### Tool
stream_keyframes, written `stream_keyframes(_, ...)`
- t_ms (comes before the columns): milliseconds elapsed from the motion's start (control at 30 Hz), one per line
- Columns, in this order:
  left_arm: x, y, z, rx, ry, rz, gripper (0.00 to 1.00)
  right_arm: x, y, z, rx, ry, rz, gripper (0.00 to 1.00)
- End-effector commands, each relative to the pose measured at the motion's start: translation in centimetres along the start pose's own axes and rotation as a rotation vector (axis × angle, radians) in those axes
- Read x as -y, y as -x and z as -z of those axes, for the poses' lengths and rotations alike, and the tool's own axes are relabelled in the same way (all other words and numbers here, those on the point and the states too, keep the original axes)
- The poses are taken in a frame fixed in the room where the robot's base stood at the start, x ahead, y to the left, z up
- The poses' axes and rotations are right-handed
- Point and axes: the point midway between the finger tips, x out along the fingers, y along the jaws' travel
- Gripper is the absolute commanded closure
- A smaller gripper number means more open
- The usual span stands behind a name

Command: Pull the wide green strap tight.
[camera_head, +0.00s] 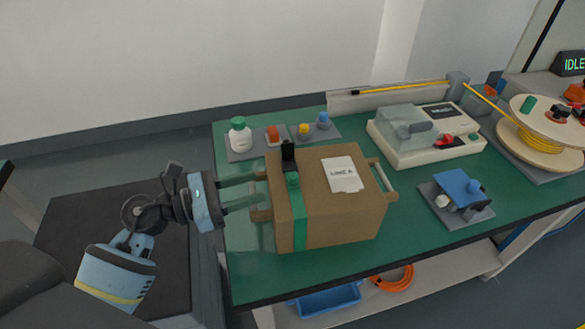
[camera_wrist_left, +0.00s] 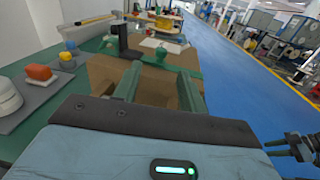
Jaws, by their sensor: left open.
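The wide green strap (camera_head: 301,218) runs down the near left side of a brown box (camera_head: 340,220) on the green bench. In the left wrist view, the green end (camera_wrist_left: 162,54) shows beyond and between the two fingers. Contact with the strap cannot be told. A dark part at the wrist view's right edge looks like my right gripper (camera_wrist_left: 277,148).
A white bottle (camera_head: 238,136) and small coloured pieces stand behind the box. A pale machine (camera_head: 425,137), a blue part on a grey plate (camera_head: 458,188) and a yellow cable spool (camera_head: 540,138) are to the right. Bench is clear in front of the blue part.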

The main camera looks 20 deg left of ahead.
Motion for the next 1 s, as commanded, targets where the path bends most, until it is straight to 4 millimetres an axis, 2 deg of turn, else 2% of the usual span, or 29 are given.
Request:
stream_keyframes(233, -0.1, -0.9, -0.3, 0.005, 0.002, -0.001, 0.59, 0.0, 0.4, 0.0, 0.002, 0.001, 0.000, 0.64)
stream_keyframes(500, 0.0, -4.9, -0.4, 0.007, 0.004, -0.001, 0.59, 0.0, 0.9, 1.2, -0.017, 0.004, -0.001, 0.64)
stream_keyframes(700, 0.0, -7.1, -0.3, 0.006, 0.004, -0.001, 0.59, -0.1, 1.1, 1.5, -0.022, 0.006, -0.002, 0.64)
stream_keyframes(1000, 0.0, -7.8, -0.1, 0.002, 0.004, -0.001, 0.59, -0.1, 1.1, 1.5, -0.021, 0.007, -0.003, 0.64)
